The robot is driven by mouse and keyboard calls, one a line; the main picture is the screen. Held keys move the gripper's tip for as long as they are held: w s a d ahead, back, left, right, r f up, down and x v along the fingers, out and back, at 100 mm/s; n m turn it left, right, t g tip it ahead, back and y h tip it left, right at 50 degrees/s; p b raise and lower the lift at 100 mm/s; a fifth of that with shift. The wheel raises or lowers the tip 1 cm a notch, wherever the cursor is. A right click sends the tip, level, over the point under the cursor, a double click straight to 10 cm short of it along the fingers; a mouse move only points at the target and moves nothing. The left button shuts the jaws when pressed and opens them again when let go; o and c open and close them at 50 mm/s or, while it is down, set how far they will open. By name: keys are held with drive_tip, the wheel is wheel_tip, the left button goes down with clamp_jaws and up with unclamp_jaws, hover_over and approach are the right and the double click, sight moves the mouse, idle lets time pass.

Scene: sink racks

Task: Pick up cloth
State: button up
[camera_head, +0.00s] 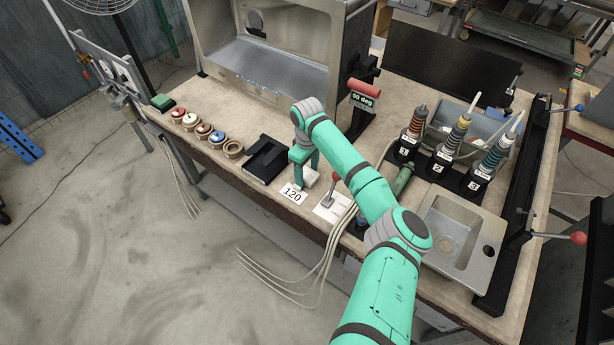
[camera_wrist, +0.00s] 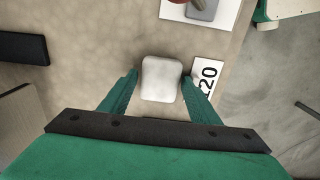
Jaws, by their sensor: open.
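A small white pad with rounded corners, which looks like the folded cloth (camera_head: 309,179), lies on the beige worktop near its front edge. In the wrist view the cloth (camera_wrist: 161,79) sits between the two green fingertips. My gripper (camera_head: 304,168) points down over it, with one finger on each side; it also shows in the wrist view (camera_wrist: 160,82). The fingers are open, with a narrow gap beside the cloth on each side. I cannot tell whether the fingertips are down at its height.
A "120" card (camera_head: 292,194) lies close beside the cloth. A black tray (camera_head: 267,160) stands to the left, and a lever on a white plate (camera_head: 331,204) to the right. Several round pots (camera_head: 204,131), a green block (camera_head: 162,102) and a sink (camera_head: 452,238) are farther off.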

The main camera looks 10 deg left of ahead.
sight(307, 174)
drive_tip(key=c, duration=0.8)
wheel_tip(307, 174, up, 10)
